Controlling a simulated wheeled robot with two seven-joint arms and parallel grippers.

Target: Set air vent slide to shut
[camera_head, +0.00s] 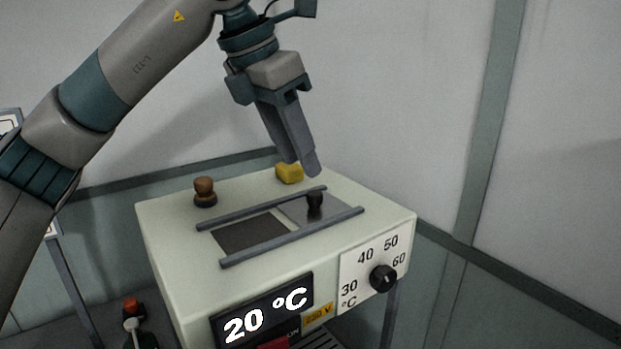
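The air vent is on top of a cream-coloured box, between two grey rails. Its metal slide plate (293,207) sits toward the right end, with a short black knob (314,202) standing on it. The dark vent opening (247,234) on the left is uncovered. My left gripper (303,167) points down over the back of the box, above the knob and apart from it in the picture. Its fingers overlap from this angle, so I cannot tell if there is a gap. Nothing shows held in it. My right gripper is not in view.
A brown knob (204,192) stands left of the vent, and a yellow block (289,173) lies behind it near my fingertips. The box front (197,325) carries a 20 °C display (262,311) and a black temperature dial (383,278). A wall stands behind.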

